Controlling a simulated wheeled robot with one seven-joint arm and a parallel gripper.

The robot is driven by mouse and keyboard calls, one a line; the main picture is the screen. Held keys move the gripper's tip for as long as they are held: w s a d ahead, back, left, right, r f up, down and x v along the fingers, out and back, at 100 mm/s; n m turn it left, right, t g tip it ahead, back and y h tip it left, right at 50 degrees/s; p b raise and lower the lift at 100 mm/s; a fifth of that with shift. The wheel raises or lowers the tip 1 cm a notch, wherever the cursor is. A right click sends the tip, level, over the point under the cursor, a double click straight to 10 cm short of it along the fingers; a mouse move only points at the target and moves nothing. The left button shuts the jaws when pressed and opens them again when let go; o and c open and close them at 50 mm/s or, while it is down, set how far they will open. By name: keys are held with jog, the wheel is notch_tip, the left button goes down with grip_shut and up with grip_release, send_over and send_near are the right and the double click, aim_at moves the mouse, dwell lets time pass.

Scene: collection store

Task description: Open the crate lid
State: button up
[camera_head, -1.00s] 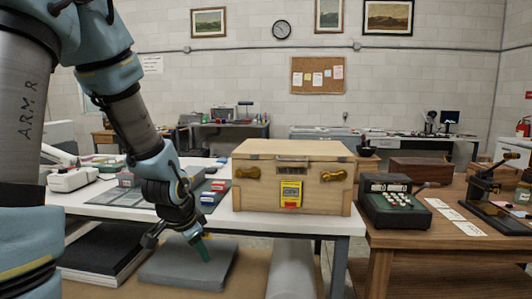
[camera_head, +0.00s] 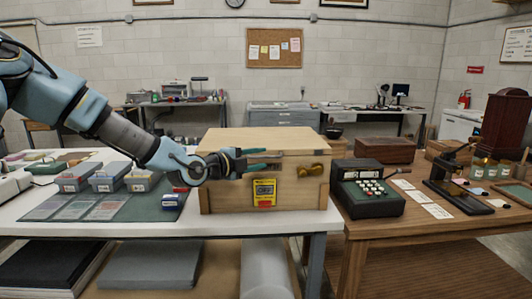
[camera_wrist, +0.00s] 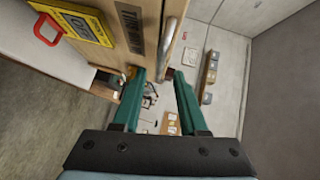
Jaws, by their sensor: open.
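The wooden crate (camera_head: 222,200) stands on the white table with its pale flat lid (camera_head: 262,141) down. A brass latch (camera_head: 310,170) sits at the right of its front; the left latch is hidden behind my gripper. In the wrist view, the open fingers (camera_wrist: 157,80) are close to the crate's front (camera_wrist: 113,50); contact cannot be told.
Grey tubs (camera_head: 108,178) and a mat stand left of the crate on the white table (camera_head: 180,226). A dark adding machine (camera_head: 366,195) stands close on the right, on a wooden table (camera_head: 420,240). A wall and corkboard are behind.

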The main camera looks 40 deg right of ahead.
aim_at(266, 157)
jog(key=shift+w+d+f+p, duration=0.1)
jog(key=shift+d+p, duration=0.1)
jog(key=shift+d, duration=0.5)
jog(key=shift+d+f+p, duration=0.15)
jog(key=shift+d+p, duration=0.05)
jog(key=shift+d, duration=0.55)
jog(key=shift+w+d+f+p, duration=0.1)
jog(key=shift+d+p, duration=0.1)
jog(key=shift+d, duration=0.5)
grip_shut()
